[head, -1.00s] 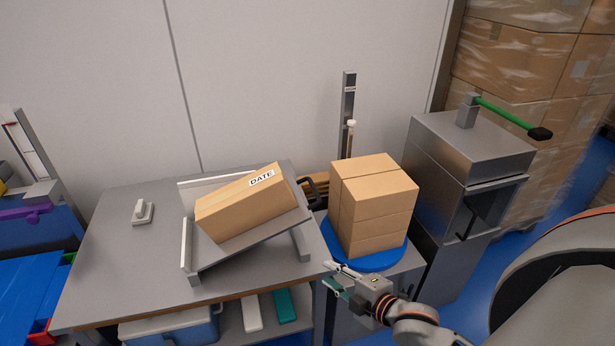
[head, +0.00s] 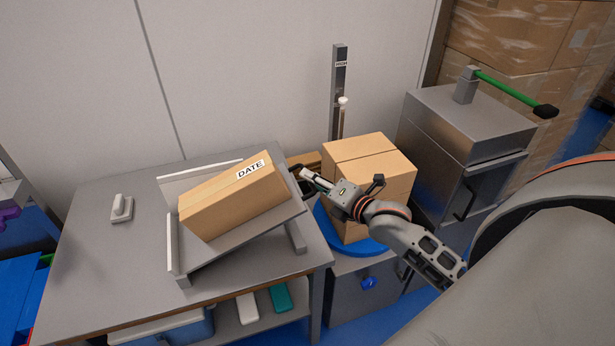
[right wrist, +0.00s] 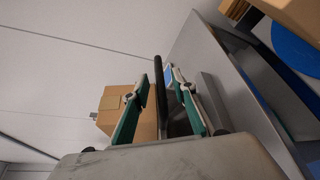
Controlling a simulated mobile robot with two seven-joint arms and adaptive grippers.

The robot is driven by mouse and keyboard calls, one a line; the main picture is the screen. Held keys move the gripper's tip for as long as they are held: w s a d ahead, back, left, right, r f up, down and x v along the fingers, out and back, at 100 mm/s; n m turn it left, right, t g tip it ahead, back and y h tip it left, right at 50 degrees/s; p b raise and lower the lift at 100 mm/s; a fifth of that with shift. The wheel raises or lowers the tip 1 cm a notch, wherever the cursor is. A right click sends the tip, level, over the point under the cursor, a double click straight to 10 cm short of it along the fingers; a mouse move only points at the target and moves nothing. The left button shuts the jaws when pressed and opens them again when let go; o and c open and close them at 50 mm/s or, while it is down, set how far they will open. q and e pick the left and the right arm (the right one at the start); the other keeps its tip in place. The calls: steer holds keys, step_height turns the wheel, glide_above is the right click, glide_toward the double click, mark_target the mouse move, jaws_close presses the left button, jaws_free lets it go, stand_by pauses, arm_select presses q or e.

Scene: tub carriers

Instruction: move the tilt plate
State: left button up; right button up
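The tilt plate (head: 268,222) is a grey sloped plate with side rails, standing on the grey table, its right end raised. A long cardboard box (head: 228,203) labelled DATE lies tilted on it. The plate's black handle at its right end is mostly hidden by my right gripper in the head view; the black bar (right wrist: 158,82) shows clearly in the right wrist view. My right gripper (head: 305,174) is at that handle. In the right wrist view its green fingers (right wrist: 157,92) stand apart, one on each side of the bar, not visibly closed on it. My left gripper is out of view.
Stacked cartons (head: 370,160) stand on a blue turntable (head: 364,247) just right of the plate, behind my right forearm. A grey post (head: 338,90) rises behind them. A metal machine (head: 455,125) with a green lever is farther right. The table's left part (head: 105,260) is mostly clear.

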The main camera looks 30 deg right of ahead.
steer(key=shift+x, duration=0.95)
steer(key=shift+w+f, duration=0.1)
steer(key=shift+w, duration=0.15)
